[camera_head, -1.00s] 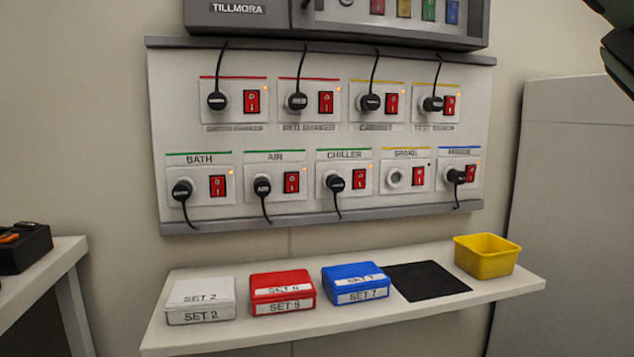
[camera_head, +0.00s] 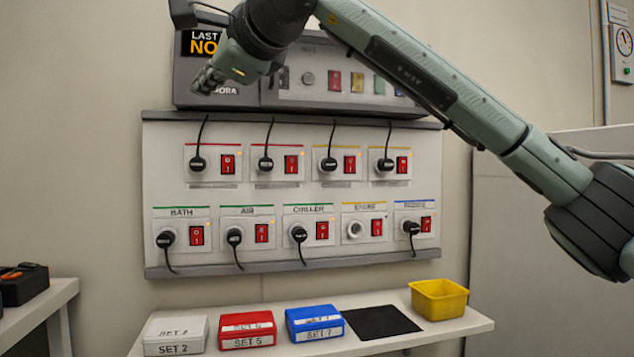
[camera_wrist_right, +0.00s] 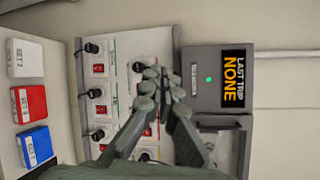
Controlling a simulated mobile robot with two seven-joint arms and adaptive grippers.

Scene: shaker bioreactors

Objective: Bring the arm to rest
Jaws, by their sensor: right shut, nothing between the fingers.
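My right arm reaches in from the right across the upper part of the head view. Its gripper (camera_head: 207,82) is shut and empty, held in front of the grey unit (camera_head: 285,85) above the socket panel. In the right wrist view the gripper fingers (camera_wrist_right: 160,78) meet near the middle, overlapping the socket panel (camera_wrist_right: 150,50) and the edge of the grey unit, whose display reads "LAST TRIP NONE" (camera_wrist_right: 233,80). Nothing is held. My left gripper is out of view.
The socket panel (camera_head: 290,200) has several black plugs and red switches; the spare socket (camera_head: 354,230) is empty. Below, a shelf (camera_head: 440,330) carries a white box (camera_head: 175,335), red box (camera_head: 247,329), blue box (camera_head: 315,322), black mat (camera_head: 380,322) and yellow bin (camera_head: 438,299).

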